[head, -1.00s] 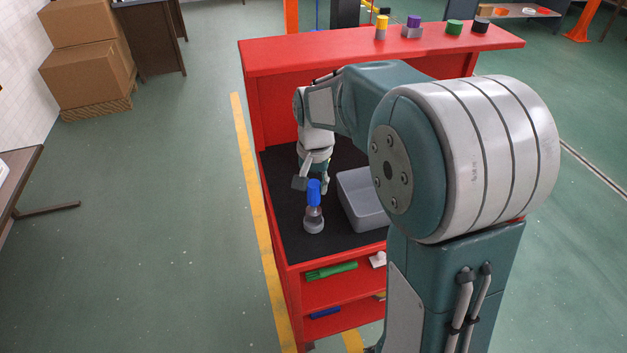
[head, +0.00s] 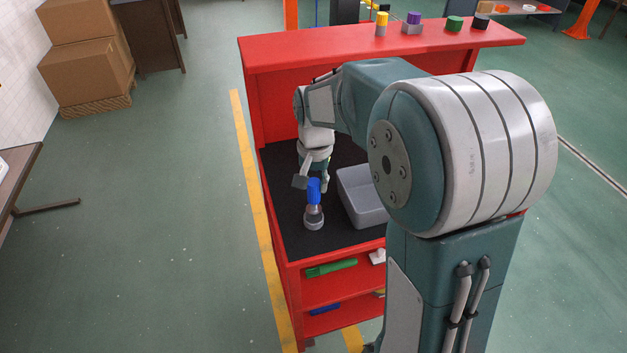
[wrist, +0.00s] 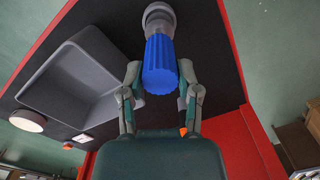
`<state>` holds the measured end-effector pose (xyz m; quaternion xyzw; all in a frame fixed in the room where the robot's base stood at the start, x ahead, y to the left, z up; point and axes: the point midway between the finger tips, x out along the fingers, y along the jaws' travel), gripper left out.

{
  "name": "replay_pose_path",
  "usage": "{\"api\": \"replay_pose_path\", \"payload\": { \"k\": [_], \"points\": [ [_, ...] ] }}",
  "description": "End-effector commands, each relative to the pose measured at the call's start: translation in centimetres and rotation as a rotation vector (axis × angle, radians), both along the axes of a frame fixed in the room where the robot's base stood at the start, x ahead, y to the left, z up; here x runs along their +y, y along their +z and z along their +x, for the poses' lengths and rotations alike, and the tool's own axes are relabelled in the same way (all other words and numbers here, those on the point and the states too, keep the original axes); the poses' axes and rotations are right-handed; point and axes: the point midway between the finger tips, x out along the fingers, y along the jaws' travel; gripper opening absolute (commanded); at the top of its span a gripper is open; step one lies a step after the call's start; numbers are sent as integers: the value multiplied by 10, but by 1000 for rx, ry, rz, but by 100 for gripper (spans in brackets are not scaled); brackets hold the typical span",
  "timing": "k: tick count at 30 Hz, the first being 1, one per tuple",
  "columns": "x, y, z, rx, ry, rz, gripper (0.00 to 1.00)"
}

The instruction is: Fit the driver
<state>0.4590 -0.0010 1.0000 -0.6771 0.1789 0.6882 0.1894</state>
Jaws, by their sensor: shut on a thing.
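The driver has a ribbed blue handle (head: 314,192) and stands upright on the black mat of the red cart. Its grey lower part (head: 313,218) is below the handle, at or in a round grey base. In the wrist view the blue handle (wrist: 160,65) points toward me, with the grey round part (wrist: 158,17) beyond it. My gripper (head: 314,183) has one finger on each side of the handle and is shut on it. The wrist view shows the fingertips (wrist: 161,85) at the handle's near end. Whether the driver is seated in the base cannot be told.
A grey bin (head: 362,197) stands on the mat right of the driver. The red shelf (head: 330,52) behind carries yellow, purple, green and black-topped pieces. Lower shelves hold a green tool (head: 331,269) and a blue one (head: 325,310).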

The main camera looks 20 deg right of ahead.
Motion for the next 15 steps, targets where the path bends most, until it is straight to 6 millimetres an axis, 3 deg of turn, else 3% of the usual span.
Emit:
{"api": "replay_pose_path", "payload": {
  "k": [15],
  "points": [
    [0, -14, 0, 1, 0, 1, 0]
  ]
}}
